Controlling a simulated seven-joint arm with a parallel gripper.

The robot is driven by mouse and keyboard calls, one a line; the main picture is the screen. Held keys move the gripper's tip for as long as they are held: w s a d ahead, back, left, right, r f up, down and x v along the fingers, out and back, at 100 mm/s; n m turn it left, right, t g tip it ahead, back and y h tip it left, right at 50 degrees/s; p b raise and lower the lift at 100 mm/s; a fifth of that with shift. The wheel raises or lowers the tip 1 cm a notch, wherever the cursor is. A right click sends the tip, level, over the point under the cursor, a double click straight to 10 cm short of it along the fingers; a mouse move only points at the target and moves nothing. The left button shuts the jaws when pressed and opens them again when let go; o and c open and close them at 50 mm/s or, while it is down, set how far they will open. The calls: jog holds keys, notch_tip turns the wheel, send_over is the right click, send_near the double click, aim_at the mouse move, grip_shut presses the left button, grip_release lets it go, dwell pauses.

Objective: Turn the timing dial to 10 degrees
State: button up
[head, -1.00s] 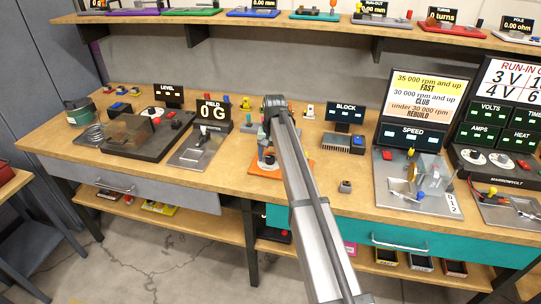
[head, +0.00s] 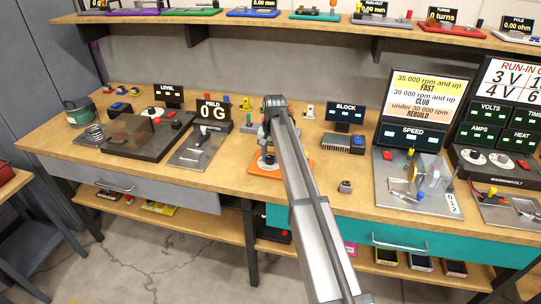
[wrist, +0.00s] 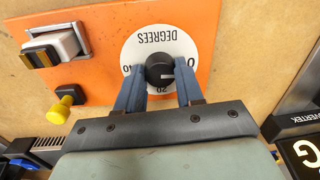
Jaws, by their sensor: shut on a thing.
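The timing dial is a white disc (wrist: 158,36) marked DEGREES with a black knob (wrist: 160,70) at its middle, on an orange panel (wrist: 95,25). The disc reads upside down in the wrist view, with 20 at the bottom, 0 at right and 40 at left. A pale mark on the knob points right, toward the part of the scale between 0 and 20 that a finger partly hides. My gripper (wrist: 160,85) is shut on the knob, one blue finger on each side. In the head view my arm partly covers the orange panel (head: 296,166).
A yellow button (wrist: 65,103) and a black-and-yellow switch (wrist: 50,47) sit on the panel left of the dial in the wrist view. The FIELD meter (head: 212,112) stands left of the panel in the head view, the BLOCK display (head: 345,112) to its right.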

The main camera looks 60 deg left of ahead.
aim_at(272, 159)
jog(key=m, duration=0.3)
jog(key=shift+m, duration=2.4)
jog(key=o, duration=1)
jog(key=shift+o, duration=0.2)
jog(key=shift+r, duration=0.15)
notch_tip(272, 159, up, 14)
jog(key=shift+d+f+t, duration=0.25)
jog(key=shift+d+t, duration=0.05)
jog(key=shift+d, duration=0.15)
